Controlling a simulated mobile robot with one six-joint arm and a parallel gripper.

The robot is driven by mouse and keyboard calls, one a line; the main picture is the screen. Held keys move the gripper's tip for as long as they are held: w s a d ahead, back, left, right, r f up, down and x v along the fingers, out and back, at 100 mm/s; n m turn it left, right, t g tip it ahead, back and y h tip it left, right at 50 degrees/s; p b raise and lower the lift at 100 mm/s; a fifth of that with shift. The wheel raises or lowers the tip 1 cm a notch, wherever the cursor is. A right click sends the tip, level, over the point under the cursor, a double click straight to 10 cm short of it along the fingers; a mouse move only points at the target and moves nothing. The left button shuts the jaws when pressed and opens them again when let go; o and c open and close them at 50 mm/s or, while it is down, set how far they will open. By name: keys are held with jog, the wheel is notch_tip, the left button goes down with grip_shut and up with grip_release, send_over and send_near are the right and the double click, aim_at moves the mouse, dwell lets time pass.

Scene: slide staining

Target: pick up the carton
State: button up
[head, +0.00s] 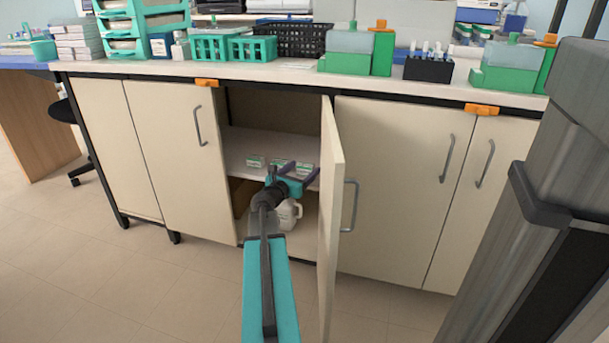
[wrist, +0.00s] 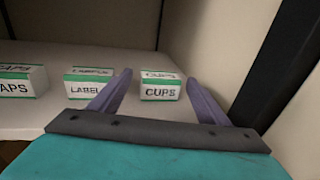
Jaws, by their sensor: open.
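Several small white cartons with green edges stand on the shelf inside the open cabinet. In the wrist view the carton marked CUPS (wrist: 160,93) is on the right, one marked LABEL (wrist: 87,89) is in the middle, and one marked CAPS (wrist: 20,86) is at the left edge. My gripper (wrist: 158,79) is open, its purple fingers pointing into the cabinet. The CUPS carton shows between the fingertips, and I cannot tell how far ahead it is. In the head view my gripper (head: 299,171) reaches the shelf and partly hides the cartons.
The open cabinet door (head: 331,200) stands close to the right of my arm. The shelf (head: 237,150) has a side wall near the gripper's right. A white jug (head: 289,214) stands below the shelf. The worktop (head: 150,70) above holds racks and baskets.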

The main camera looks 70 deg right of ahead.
jog(key=shift+s+d+f, duration=0.1)
jog(key=shift+s+d, duration=0.05)
jog(key=shift+d, duration=1)
jog(key=c, duration=1.1)
